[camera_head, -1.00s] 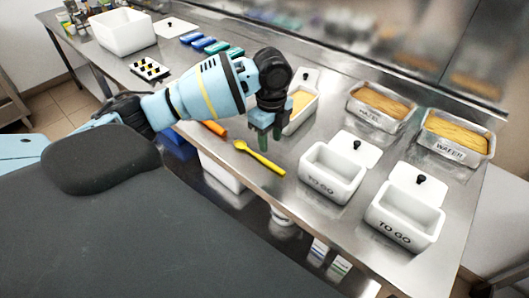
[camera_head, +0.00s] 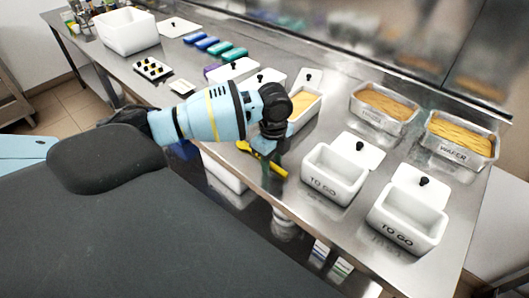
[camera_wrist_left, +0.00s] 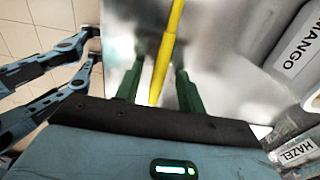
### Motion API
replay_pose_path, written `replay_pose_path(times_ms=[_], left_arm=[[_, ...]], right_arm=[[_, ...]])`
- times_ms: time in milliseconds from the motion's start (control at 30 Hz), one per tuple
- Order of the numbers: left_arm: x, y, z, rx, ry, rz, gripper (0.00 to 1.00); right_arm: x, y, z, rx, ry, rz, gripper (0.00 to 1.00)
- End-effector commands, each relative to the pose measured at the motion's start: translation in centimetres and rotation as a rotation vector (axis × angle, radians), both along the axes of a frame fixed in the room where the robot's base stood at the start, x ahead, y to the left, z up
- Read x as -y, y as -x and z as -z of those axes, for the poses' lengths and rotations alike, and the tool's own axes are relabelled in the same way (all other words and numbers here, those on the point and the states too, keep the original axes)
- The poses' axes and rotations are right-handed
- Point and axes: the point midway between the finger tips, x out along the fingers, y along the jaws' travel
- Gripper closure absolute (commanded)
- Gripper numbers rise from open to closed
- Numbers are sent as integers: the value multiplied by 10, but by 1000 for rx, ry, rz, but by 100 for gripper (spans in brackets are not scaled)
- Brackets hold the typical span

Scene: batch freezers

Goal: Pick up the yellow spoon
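The yellow spoon (camera_head: 278,171) lies on the steel counter near its front edge, partly hidden by my left gripper. In the left wrist view the yellow handle (camera_wrist_left: 168,50) runs down the picture between the two green fingers. My left gripper (camera_head: 266,152) is low over the spoon in the head view. In the wrist view its fingers (camera_wrist_left: 160,88) stand apart, one on each side of the handle, with a visible gap on both sides. My right gripper does not show.
Two white TO GO containers (camera_head: 326,189) (camera_head: 401,232) with lids stand right of the spoon. White ice-cream tubs (camera_head: 303,112) sit close behind my left gripper. The counter's front edge is near.

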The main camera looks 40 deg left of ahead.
Motion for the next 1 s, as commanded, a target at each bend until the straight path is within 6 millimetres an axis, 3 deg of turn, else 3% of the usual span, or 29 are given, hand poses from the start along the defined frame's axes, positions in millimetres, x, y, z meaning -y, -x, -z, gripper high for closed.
replay_pose_path(times_ms=[67,367,767,1000], left_arm=[[0,0,0,0,0,0,62],[0,0,0,0,0,0,100],[0,0,-2,0,0,0,100],[0,0,-18,0,1,0,100]], right_arm=[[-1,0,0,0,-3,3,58],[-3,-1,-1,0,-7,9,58],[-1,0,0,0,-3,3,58],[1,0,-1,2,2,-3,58]])
